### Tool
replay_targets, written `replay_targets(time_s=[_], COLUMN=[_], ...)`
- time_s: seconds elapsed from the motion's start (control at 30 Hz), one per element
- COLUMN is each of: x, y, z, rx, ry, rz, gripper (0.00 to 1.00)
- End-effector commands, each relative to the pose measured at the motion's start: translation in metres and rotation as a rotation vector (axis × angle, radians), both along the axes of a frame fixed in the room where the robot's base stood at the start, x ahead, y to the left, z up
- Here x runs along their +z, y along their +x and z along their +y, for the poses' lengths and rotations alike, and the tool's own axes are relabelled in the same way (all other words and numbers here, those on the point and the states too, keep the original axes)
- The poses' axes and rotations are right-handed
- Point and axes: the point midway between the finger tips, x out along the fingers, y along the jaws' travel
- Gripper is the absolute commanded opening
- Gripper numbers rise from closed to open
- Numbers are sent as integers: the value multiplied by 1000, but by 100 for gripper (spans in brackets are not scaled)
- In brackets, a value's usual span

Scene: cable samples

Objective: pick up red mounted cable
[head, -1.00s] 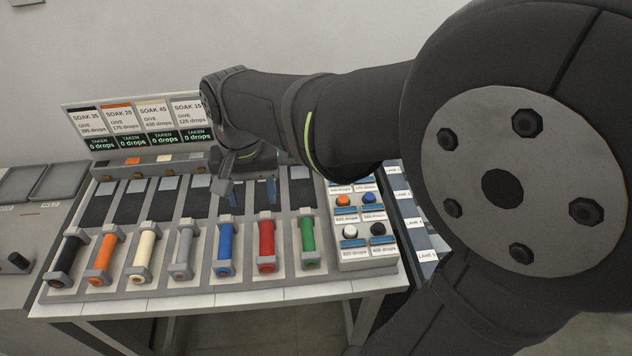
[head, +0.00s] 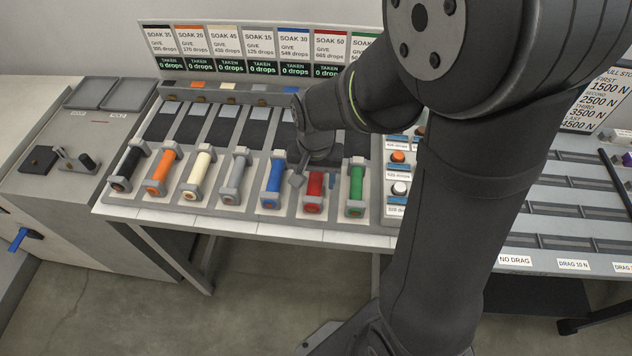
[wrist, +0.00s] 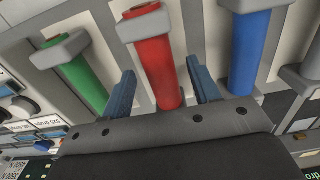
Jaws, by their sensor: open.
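The red mounted cable (head: 315,186) is a short red cylinder held in a grey mount, between the blue and green ones, on the sloped rack. Its upper part is hidden by my gripper in the head view. In the wrist view the red cable (wrist: 156,58) runs down toward the space between my two blue fingertips. My gripper (wrist: 160,92) is open, with one finger on each side of the red cable. It is also over the red cable in the head view (head: 317,180). I cannot tell whether the fingers touch it.
The blue cable (head: 274,178) and green cable (head: 356,183) stand close on either side of the red one. Grey, cream, orange and black cables follow to the left. A button panel (head: 397,172) is right of the green cable. Soak signs (head: 230,47) stand behind.

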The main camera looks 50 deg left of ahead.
Motion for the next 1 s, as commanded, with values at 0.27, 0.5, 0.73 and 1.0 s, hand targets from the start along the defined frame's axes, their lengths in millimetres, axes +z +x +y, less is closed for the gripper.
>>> replay_targets(time_s=[0.27, 0.5, 0.73, 1.0], x=[-15, -15, -14, -11], y=[0, 0, 0, 0], z=[0, 0, 0, 1], rx=[0, 0, 0, 0], ry=[1, 1, 1, 2], rz=[1, 1, 0, -1], gripper=[56, 34, 3, 3])
